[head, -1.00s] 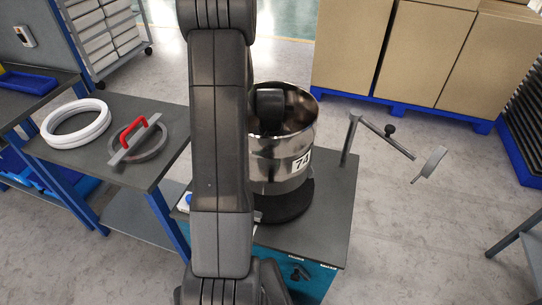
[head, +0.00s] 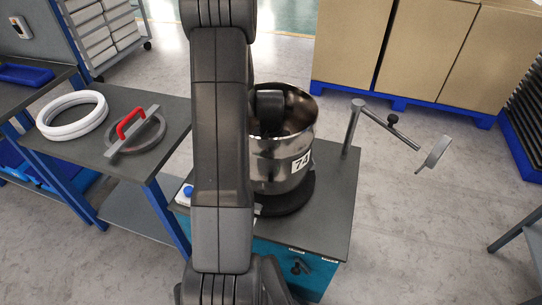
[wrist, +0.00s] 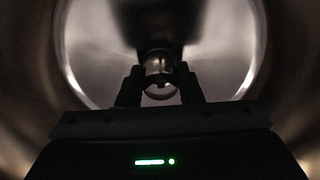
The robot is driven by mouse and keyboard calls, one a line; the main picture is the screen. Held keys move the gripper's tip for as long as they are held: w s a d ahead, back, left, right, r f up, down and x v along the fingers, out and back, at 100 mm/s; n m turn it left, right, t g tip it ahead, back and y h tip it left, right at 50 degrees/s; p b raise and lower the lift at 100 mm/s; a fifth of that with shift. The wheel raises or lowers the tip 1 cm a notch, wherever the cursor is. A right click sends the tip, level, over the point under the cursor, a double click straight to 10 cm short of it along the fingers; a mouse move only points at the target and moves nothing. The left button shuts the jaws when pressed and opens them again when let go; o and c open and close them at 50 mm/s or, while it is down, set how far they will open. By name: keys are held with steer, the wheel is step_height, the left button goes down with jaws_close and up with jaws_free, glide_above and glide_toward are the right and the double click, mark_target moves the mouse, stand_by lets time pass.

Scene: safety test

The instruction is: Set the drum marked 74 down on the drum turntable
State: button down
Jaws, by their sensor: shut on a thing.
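The drum marked 74 (head: 280,165) is a shiny steel, open-topped cylinder, upright, with its white number label facing front right. It is over the black round drum turntable (head: 298,202) on the dark-topped bench. I cannot tell whether its base touches the turntable or is just above it. My arm hides the drum's left side. The end of my arm reaches down into the drum, and my gripper's fingertips are hidden there in the head view. In the wrist view my gripper (wrist: 160,88) is shut on a round metal knob (wrist: 159,64) inside the drum.
A post with a jointed side arm (head: 392,122) stands on the bench right of the drum. The left table holds white rings (head: 72,129) and a grey ring-shaped piece with a red handle (head: 132,122). Cardboard boxes (head: 430,50) stand on a blue pallet behind.

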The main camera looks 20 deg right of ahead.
steer(key=shift+f+b, duration=1.2)
steer(key=shift+f, duration=0.45)
steer(key=c, duration=1)
jaws_free()
steer(key=shift+o, duration=0.4)
steer(key=shift+f, duration=0.1)
